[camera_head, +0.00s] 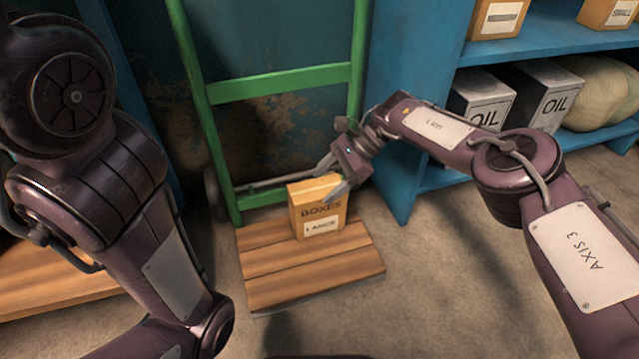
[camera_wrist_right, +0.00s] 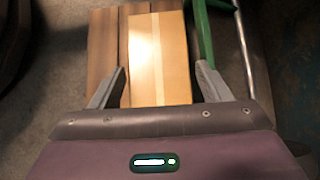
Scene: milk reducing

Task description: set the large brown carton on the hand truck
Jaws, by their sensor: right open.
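The large brown carton (camera_head: 318,207), marked "BOXES" and "LARGE", stands upright on the wooden deck (camera_head: 270,290) of the green hand truck (camera_head: 280,84). My right gripper (camera_head: 335,178) is at the carton's top. In the right wrist view my right gripper (camera_wrist_right: 160,88) is open, with one finger on each side of the carton (camera_wrist_right: 160,55). A small gap shows at each finger there. My left arm comes in from the left in the head view, but its gripper is out of view.
A blue shelf (camera_head: 545,48) at the right holds two oil cans (camera_head: 535,90), pale sacks (camera_head: 600,95) and small cartons (camera_head: 500,17). A wooden platform (camera_head: 55,285) lies at the left. Concrete floor (camera_head: 450,270) in front of the shelf is clear.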

